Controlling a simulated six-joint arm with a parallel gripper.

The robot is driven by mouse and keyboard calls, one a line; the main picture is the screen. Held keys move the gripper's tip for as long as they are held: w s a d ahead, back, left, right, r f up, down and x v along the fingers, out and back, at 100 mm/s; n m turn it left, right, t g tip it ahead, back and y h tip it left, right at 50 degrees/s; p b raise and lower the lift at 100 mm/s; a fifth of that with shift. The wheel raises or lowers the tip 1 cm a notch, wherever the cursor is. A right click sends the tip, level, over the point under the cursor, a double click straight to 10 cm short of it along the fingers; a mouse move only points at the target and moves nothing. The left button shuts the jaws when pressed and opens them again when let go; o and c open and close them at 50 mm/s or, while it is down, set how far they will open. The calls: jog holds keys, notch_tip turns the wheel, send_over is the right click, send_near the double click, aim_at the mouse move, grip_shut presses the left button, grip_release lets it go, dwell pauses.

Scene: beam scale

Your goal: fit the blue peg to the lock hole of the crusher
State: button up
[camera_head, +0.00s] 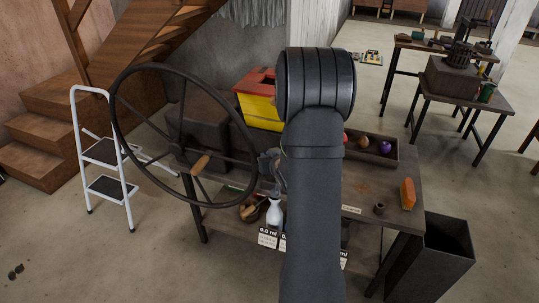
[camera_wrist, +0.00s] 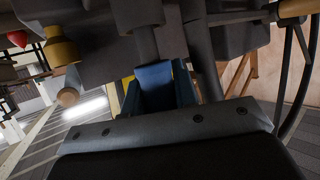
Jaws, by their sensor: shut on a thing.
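The crusher (camera_head: 200,122) is a dark grey body on the table, with a large spoked wheel (camera_head: 118,125) and a wooden handle (camera_head: 201,164) at its front. My gripper (camera_head: 270,168) is just right of the wheel, mostly hidden behind my arm in the head view. In the wrist view, my gripper (camera_wrist: 156,92) is shut on the blue peg (camera_wrist: 154,80), whose far end points toward dark grey machine parts (camera_wrist: 185,45). I cannot tell whether the peg touches them. The lock hole cannot be made out. The peg cannot be made out in the head view.
A yellow box with a red top (camera_head: 258,108) stands behind. The table holds a wooden tray (camera_head: 398,162), an orange object (camera_head: 407,193) and a small cup (camera_head: 379,208). A white bottle (camera_head: 274,212) stands below. A black bin (camera_head: 440,262) is at right, a step stool (camera_head: 105,185) at left.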

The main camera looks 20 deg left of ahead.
jog(key=shift+f, duration=1.4)
jog(key=o, duration=1.1)
jog(key=shift+c, duration=0.2)
jog(key=shift+s, duration=0.1)
jog(key=v, duration=1.7)
jog(key=shift+d, duration=0.35)
jog(key=shift+a, duration=0.1)
jog(key=x, duration=1.5)
jog(key=shift+a, duration=0.1)
